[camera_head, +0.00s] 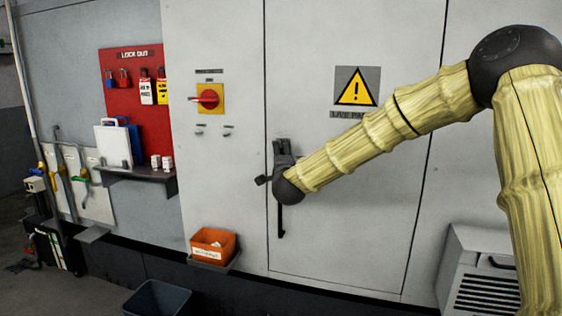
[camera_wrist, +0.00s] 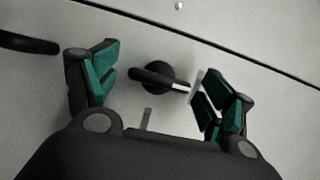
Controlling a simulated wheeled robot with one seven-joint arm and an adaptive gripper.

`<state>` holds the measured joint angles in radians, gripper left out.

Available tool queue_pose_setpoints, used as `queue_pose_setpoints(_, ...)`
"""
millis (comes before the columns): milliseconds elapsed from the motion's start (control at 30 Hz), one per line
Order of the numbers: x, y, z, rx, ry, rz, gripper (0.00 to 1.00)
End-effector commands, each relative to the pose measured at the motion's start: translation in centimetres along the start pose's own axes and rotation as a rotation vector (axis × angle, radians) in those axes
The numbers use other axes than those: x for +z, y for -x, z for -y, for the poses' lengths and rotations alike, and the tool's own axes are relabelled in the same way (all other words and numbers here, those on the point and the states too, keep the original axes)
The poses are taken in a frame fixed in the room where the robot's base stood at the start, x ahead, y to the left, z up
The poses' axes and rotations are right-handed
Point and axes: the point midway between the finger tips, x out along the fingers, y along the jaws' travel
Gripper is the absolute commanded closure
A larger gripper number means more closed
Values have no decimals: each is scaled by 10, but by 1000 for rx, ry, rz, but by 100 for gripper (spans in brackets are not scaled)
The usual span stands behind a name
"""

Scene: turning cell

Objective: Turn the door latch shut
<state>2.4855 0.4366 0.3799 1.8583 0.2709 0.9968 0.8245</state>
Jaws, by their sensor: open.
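The door latch (camera_wrist: 158,77) is a dark round knob with a short lever and a pale tip on its right end, in the middle of the wrist view. My gripper (camera_wrist: 152,66) is open, its green-padded fingers on either side of the latch. The right finger is close to the pale tip; I cannot tell whether they touch. The left finger stands apart from the lever. In the head view my gripper (camera_head: 282,149) is in front of the grey cabinet door (camera_head: 340,210), near its left edge, and the latch is hidden there.
A black vertical handle (camera_head: 280,220) is below my gripper on the door. A red rotary switch (camera_head: 209,98) is on the panel to the left. An orange bin (camera_head: 213,244) sits lower left. A grey vented box (camera_head: 480,265) stands at lower right.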

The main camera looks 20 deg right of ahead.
Motion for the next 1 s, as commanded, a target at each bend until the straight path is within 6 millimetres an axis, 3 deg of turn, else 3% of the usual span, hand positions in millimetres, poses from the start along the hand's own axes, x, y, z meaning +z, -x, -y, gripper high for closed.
queue_pose_setpoints(167, 0, 12, 0, 0, -1, 1, 18)
queue_pose_setpoints(700, -1, 102, 0, 1, 0, 0, 18)
queue_pose_setpoints(1000, -1, 120, 0, 0, 0, -1, 18)
